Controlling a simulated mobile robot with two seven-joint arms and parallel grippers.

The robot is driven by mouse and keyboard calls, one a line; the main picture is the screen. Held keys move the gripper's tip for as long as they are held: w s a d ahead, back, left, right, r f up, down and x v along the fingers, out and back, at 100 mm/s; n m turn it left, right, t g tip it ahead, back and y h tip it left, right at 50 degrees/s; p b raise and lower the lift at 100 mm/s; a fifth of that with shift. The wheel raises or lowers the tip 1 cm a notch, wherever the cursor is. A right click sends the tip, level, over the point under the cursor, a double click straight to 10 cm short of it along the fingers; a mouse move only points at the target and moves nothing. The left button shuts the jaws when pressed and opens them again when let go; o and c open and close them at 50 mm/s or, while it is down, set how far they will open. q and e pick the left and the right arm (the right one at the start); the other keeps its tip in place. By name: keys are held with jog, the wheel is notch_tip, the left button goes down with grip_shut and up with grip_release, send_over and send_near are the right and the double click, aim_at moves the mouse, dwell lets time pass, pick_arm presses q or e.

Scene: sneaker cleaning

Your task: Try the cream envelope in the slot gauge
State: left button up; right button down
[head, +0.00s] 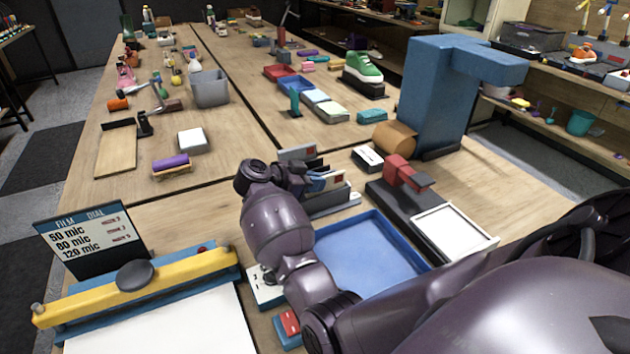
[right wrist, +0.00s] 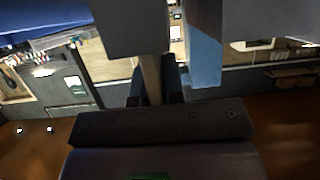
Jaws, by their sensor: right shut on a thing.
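My right gripper (head: 312,178) reaches in over the table at a small grey rack (head: 338,205) that holds several upright envelopes (head: 327,182) with blue and red marks. In the right wrist view my right gripper (right wrist: 153,92) is shut on a thin, pale tan piece (right wrist: 150,72), seen edge-on, which looks like the cream envelope. My wrist hides most of it in the head view. I cannot tell for sure which object is the slot gauge. My left gripper is not in view.
A blue tray (head: 365,258) lies right of my wrist. A yellow-barred sealer (head: 140,285) and a film dial sign (head: 88,238) are at left.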

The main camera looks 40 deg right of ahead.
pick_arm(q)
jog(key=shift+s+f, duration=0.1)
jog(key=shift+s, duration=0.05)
pick_arm(e)
jog(key=shift+f, duration=0.1)
jog(key=shift+f, duration=0.2)
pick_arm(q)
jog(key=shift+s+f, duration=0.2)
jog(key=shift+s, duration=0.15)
pick_arm(e)
jog(key=shift+f, duration=0.1)
jog(key=shift+s+f, duration=0.1)
